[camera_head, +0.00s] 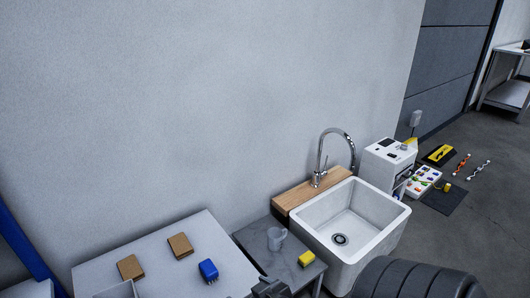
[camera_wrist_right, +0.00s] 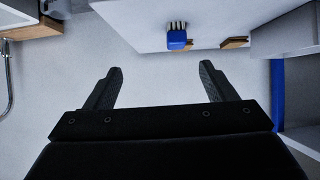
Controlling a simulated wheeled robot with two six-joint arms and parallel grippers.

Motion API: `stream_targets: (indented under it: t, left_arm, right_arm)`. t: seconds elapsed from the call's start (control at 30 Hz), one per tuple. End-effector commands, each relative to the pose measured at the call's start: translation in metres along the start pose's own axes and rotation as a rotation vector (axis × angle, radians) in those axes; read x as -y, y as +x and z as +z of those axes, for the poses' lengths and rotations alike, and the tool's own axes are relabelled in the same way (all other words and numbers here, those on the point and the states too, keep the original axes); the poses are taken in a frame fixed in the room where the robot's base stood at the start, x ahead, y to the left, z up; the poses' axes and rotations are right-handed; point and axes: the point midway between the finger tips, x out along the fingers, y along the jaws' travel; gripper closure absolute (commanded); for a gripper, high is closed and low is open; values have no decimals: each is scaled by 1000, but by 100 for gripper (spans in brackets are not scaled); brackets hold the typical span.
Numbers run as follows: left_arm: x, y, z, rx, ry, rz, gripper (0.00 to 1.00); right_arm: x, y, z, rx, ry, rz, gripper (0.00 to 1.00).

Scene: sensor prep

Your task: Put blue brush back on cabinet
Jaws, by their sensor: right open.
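The blue brush (camera_head: 208,270) rests on a white-topped surface (camera_head: 150,250) against the wall, at the lower left of the head view. In the right wrist view the brush (camera_wrist_right: 177,40) shows its blue body and pale bristles on the same white surface. My right gripper (camera_wrist_right: 161,68) is open and empty, its two dark fingers spread. The brush lies beyond the fingertips, not between them. In the head view, part of a dark gripper shows at the bottom edge, right of the brush. My left gripper is not in view. Which furniture is the cabinet is unclear.
Two brown blocks (camera_head: 180,246) share the white surface with a pale box at its front edge. A small grey table (camera_head: 258,238) holds a cup (camera_head: 277,238) and a yellow object (camera_head: 306,258). A white sink (camera_head: 386,237) with a tall tap stands right of it.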

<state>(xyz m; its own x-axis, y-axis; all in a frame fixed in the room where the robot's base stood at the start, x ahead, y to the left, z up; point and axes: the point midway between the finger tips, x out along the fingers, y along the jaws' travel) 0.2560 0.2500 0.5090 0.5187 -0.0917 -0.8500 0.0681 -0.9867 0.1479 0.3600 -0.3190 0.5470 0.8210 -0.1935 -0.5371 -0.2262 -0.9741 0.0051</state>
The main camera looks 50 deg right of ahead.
Motion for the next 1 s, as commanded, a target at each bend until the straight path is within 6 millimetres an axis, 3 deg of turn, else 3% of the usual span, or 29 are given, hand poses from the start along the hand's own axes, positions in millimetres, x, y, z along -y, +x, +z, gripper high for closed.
stream_targets:
  t: [0.03,0.1,0.3,0.43,1.0]
  left_arm:
    - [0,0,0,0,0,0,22]
    - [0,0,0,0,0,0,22]
    - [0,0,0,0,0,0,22]
    - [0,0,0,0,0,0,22]
    - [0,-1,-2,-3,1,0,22]
  right_arm:
    - [6,-14,22,101,11,-24,22]
    - [16,-32,49,230,13,-71,22]
    - [40,-71,88,441,-2,-197,22]
    - [45,-79,95,477,-8,-225,22]
    - [44,-78,94,478,-8,-223,22]
